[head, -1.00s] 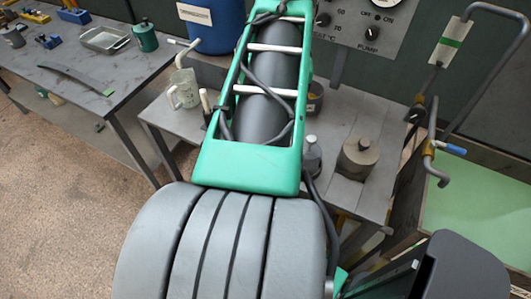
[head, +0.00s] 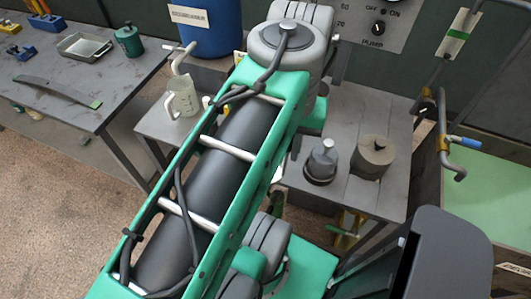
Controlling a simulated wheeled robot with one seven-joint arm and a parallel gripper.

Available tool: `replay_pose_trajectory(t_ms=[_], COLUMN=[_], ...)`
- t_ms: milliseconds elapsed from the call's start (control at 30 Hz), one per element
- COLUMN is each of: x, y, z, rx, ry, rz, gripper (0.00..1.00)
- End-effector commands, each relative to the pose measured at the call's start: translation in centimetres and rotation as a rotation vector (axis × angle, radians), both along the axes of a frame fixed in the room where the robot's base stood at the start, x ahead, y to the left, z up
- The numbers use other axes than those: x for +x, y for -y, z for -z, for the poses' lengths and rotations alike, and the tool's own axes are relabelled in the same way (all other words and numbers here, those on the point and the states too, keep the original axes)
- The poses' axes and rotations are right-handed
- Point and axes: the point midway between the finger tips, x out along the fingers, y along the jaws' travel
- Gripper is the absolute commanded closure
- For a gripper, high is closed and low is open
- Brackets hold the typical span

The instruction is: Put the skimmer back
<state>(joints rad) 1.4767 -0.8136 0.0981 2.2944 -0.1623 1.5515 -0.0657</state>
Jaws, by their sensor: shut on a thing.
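I cannot make out a skimmer for certain in the head view. My gripper is not visible; my own green and grey arm fills the middle of the picture and hides what lies behind it. A long flat grey strip with a green end (head: 60,92) lies on the left table (head: 122,85); I cannot tell what it is.
A grey bench (head: 398,200) carries a pale jug (head: 183,97), a dark lidded pot (head: 321,162) and a brown lidded pot (head: 373,157). A blue drum (head: 212,32) stands behind. A green surface (head: 500,190) with a pipe and valve (head: 452,150) is at right. Floor is clear at lower left.

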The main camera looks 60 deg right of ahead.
Motion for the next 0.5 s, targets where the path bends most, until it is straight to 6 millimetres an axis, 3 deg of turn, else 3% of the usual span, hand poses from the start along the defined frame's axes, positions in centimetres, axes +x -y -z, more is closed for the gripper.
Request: replay_pose_trajectory(t_ms=[167, 300, 367, 500], x=[-0.1, 0.7, 1.1, 1.8], y=[0.4, 3.7, 5.2, 8.7], z=[1.7, 3.6, 3.3, 4.6], rx=[0.001, 0.003, 0.005, 0.007], ry=[0.0, -0.001, -0.001, -0.002], rz=[0.005, 0.003, 0.003, 0.006], gripper=[1.0, 1.0, 1.0, 1.0])
